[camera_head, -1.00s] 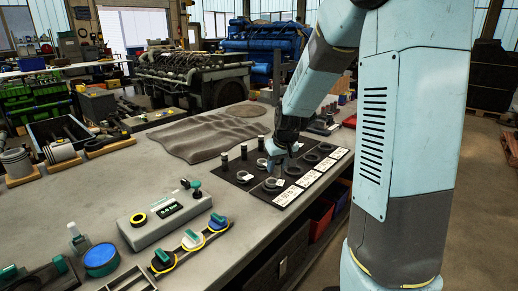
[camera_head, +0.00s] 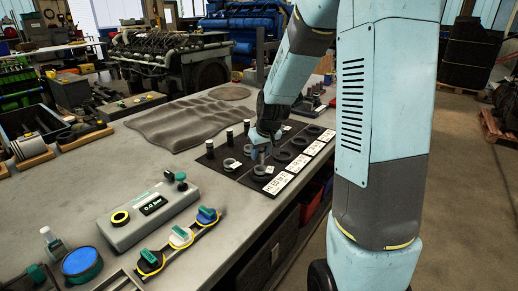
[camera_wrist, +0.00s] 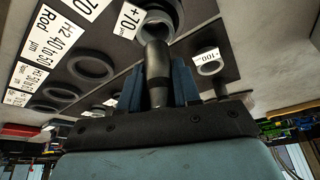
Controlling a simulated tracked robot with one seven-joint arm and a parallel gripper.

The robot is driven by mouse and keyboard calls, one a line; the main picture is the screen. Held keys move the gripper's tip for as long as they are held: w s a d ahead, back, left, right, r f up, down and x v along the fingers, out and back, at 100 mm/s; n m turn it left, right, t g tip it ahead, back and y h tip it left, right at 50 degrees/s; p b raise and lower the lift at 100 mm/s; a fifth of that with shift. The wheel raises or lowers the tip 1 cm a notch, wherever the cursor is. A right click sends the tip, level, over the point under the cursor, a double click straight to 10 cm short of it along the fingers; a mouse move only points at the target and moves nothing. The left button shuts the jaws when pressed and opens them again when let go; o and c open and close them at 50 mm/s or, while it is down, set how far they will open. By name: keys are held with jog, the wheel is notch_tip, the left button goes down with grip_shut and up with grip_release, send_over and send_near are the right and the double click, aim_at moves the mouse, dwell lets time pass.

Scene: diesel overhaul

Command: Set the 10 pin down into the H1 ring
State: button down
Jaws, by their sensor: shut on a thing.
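My gripper (camera_wrist: 157,85) is shut on a dark grey pin (camera_wrist: 156,68), with one blue finger on each side of it. In the wrist view the pin's far end overlaps the near edge of a grey ring (camera_wrist: 174,14) beside a "+70" tag. I cannot tell whether the tip is in the ring's opening or just over it. No number shows on the pin, and the H1 label is not readable.
Another ring (camera_wrist: 209,66) with a "100" tag lies to the right. Flat dark rings (camera_wrist: 94,68) sit by white labels, one reading "H2 40 to 50". Pins (camera_head: 210,150) stand along the board's far side. A grey gauge box (camera_head: 148,215) stands nearer on the bench.

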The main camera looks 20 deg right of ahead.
aim_at(263, 158)
jog(key=shift+s+f, duration=0.1)
jog(key=shift+f, duration=1.4)
jog(key=shift+s+f, duration=0.55)
jog(key=shift+f, duration=0.4)
jog(key=c, duration=0.8)
grip_release()
jog(key=shift+c, duration=0.2)
jog(key=shift+w+d+r, duration=0.15)
jog(key=shift+r, duration=0.4)
jog(key=shift+o, duration=0.6)
jog(key=v, duration=1.2)
jog(key=shift+r, duration=0.95)
